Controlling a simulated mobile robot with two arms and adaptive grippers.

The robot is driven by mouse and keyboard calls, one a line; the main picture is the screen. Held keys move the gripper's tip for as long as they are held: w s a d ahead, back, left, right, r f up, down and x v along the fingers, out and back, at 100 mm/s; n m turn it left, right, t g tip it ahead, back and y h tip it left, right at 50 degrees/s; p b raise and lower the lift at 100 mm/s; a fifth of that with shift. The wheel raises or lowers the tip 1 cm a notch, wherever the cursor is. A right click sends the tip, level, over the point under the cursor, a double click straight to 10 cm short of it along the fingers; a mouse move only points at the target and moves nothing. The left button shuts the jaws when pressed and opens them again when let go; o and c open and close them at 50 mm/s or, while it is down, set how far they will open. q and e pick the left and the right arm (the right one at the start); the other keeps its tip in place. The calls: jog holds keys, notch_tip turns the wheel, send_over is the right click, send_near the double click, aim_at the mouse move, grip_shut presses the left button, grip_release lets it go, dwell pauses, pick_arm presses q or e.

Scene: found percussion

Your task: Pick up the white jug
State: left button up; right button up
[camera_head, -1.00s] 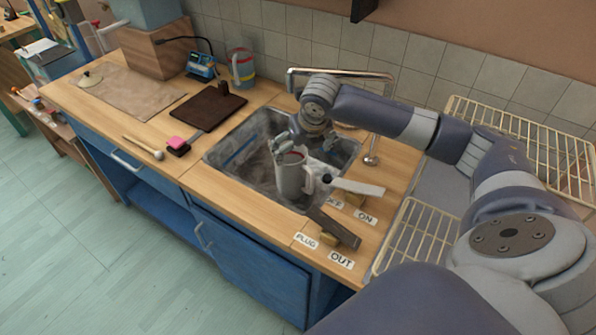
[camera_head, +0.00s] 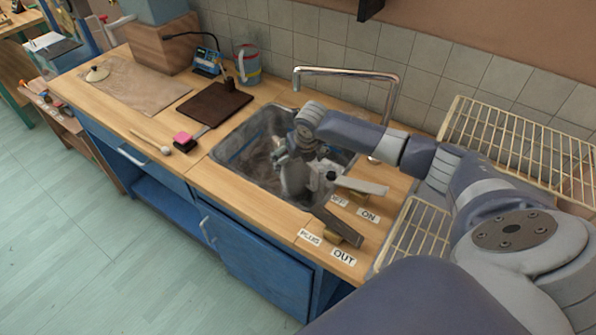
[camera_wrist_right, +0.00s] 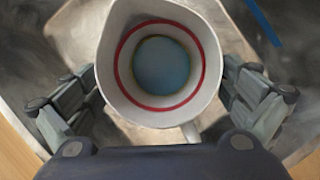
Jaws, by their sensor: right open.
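The white jug (camera_head: 294,181) stands in the sink, partly hidden by my right gripper (camera_head: 301,158) in the head view. In the right wrist view the jug (camera_wrist_right: 114,62) is seen from above, with a pale rim, a red ring inside and a blue-grey bottom. Its handle (camera_wrist_right: 190,132) points toward the bottom of that view. My right gripper (camera_wrist_right: 160,88) is open, with one finger on each side of the jug and visible gaps between. My left gripper is not in view.
The metal sink (camera_head: 236,172) surrounds the jug, with a tall tap (camera_head: 345,71) behind it. Wire racks (camera_head: 424,232) stand to the right. Labelled levers (camera_head: 338,228) sit on the counter at the sink's front right. A dark board (camera_head: 213,104) lies left of the sink.

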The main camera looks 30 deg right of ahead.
jog(key=c, duration=2.1)
jog(key=shift+o, duration=0.2)
jog(key=shift+r, duration=0.2)
